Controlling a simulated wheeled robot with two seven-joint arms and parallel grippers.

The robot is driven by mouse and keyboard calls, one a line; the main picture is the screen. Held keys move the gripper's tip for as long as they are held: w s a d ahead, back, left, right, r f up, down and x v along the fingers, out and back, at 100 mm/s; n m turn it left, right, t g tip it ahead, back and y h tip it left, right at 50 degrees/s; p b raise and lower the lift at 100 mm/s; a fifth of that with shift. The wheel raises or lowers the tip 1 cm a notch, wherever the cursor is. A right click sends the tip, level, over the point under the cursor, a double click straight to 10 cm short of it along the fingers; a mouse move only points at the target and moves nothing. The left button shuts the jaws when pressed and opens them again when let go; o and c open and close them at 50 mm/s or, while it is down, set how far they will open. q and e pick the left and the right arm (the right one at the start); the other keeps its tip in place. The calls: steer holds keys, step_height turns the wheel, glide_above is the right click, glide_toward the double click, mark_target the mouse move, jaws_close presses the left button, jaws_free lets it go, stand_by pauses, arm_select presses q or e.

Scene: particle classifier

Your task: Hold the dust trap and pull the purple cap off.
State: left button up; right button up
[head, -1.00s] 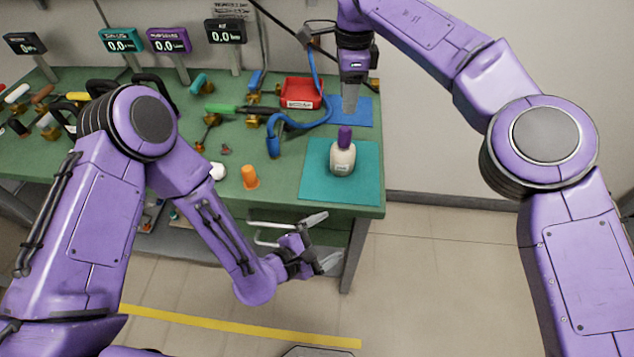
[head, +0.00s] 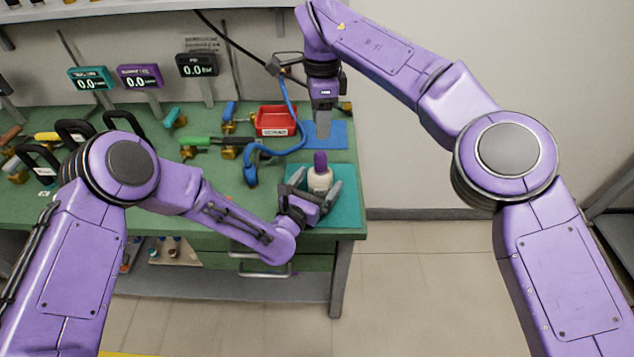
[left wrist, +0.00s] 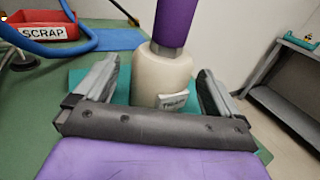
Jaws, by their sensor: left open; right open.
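The dust trap (head: 319,181) is a cream bottle with a purple cap (head: 320,161) on top, upright on the teal mat (head: 347,208). In the left wrist view the dust trap (left wrist: 160,80) stands between my left gripper's fingers, with its label facing the camera and the cap (left wrist: 173,22) cut off by the top edge. My left gripper (head: 318,187) is open, one finger on each side of the bottle, with gaps showing in the wrist view. My right gripper (head: 323,128) is open and points down above the blue mat (head: 338,141), behind the dust trap.
A red scrap bin (head: 276,120) and a blue hose (head: 262,152) lie behind and left of the mat. Tools with green and blue handles lie further left. The bench's right edge is close to the teal mat, with open floor beyond.

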arm_select(q)
steer(key=shift+w+d, duration=0.1)
steer(key=shift+w, duration=0.05)
steer(key=c, duration=1.7)
